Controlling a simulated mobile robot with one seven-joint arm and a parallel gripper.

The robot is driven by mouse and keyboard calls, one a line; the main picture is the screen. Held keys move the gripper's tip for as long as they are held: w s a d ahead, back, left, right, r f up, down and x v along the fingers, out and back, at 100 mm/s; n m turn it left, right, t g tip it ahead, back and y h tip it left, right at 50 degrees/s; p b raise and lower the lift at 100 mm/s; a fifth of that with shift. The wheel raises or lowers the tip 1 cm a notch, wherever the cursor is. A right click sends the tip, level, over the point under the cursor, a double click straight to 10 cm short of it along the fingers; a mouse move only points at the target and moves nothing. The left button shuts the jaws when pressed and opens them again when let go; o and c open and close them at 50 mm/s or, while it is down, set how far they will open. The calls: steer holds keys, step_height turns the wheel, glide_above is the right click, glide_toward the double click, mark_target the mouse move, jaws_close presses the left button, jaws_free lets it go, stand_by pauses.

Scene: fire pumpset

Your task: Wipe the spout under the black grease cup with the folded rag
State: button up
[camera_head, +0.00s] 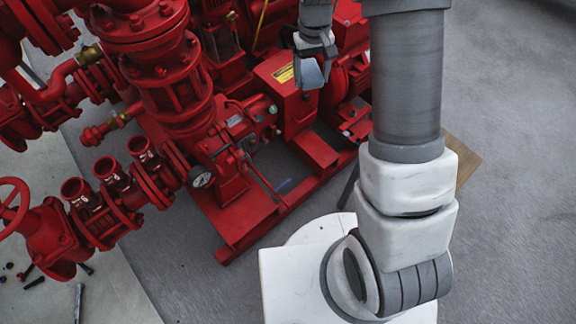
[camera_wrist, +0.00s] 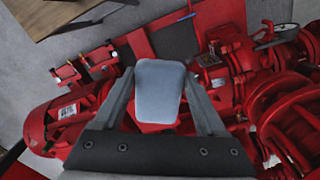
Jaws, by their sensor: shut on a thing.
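My gripper (camera_head: 312,58) is shut on the folded rag (camera_head: 309,77), a small pale blue-grey pad. In the head view they hang above the red pumpset, near a red housing with a yellow label. In the wrist view the folded rag (camera_wrist: 158,92) sits between both fingers, with red machinery behind it. It shows no clear contact with the machine. I cannot make out the black grease cup or the spout under it in either view. The rag, gripper and arm hide part of the pumpset.
Red pump pipework (camera_head: 165,75) fills the left, with a pressure gauge (camera_head: 202,178), a handwheel (camera_head: 14,207) and a blue-tipped lever (camera_head: 283,186) sticking out. A wooden top (camera_wrist: 65,12) is at the wrist view's upper left. Grey floor (camera_head: 510,110) is open at right.

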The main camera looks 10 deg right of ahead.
steer(key=s+a+f+n+b, duration=0.1)
steer(key=a+f+n+b, duration=0.1)
steer(key=f, duration=1.9)
steer(key=s+a+f+n+b, duration=0.1)
steer(key=a+f+n+b, duration=0.2)
steer(key=f, duration=1.8)
steer(key=shift+a+f+b, duration=0.15)
steer(key=shift+a+b, duration=0.15)
steer(key=shift+b, duration=0.3)
steer(key=shift+s, duration=0.1)
steer(key=w+a+b, duration=0.3)
steer(key=w+a, duration=0.1)
steer(key=w, duration=0.2)
steer(key=shift+w+a, duration=0.45)
steer(key=shift+w, duration=0.25)
